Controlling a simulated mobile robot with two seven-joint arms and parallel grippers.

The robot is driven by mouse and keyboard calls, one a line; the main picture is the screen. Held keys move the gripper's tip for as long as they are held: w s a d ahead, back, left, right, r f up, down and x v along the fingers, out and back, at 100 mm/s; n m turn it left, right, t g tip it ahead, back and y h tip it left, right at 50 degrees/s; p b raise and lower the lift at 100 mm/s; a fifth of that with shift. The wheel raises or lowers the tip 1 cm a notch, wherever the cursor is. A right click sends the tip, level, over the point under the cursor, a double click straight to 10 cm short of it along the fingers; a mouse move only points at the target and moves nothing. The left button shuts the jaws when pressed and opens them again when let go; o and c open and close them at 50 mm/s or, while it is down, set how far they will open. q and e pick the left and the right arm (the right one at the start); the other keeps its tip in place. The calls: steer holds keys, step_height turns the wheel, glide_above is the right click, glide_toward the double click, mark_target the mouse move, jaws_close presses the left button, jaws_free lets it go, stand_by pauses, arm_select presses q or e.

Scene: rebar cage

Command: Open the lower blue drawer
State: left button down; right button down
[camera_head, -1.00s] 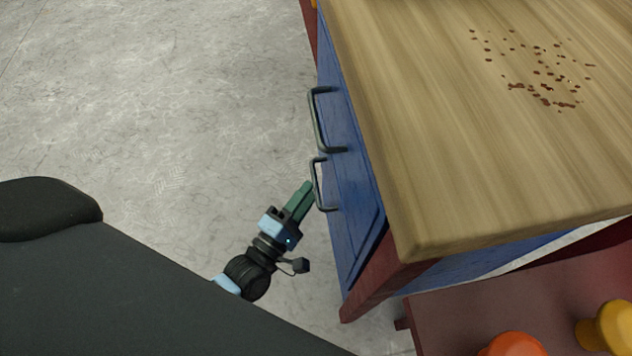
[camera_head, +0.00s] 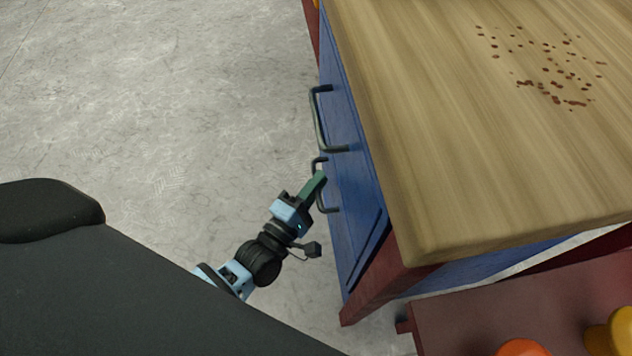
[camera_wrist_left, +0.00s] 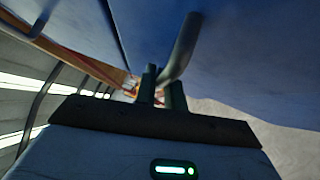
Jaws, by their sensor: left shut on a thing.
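The blue drawer fronts are on the left side of the wooden-topped bench. The upper drawer handle (camera_head: 317,122) is a dark bar, and the lower drawer handle (camera_head: 328,209) sits below it. My left gripper (camera_head: 317,183), with green fingers, is at the lower handle and shut on it. In the left wrist view the handle (camera_wrist_left: 182,45) runs down to the fingers (camera_wrist_left: 163,88), and the blue drawer front (camera_wrist_left: 245,60) is close behind. The lower blue drawer (camera_head: 362,225) looks flush with the bench. My right gripper is not in view.
The wooden bench top (camera_head: 440,120) carries scattered brown bits (camera_head: 555,75). A dark red bench leg (camera_head: 375,285) stands at the near corner. A red surface (camera_head: 480,310) with orange and yellow objects is at bottom right. Grey floor (camera_head: 200,90) lies open to the left.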

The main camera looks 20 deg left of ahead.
arm_select(q)
steer(key=shift+a, duration=0.1)
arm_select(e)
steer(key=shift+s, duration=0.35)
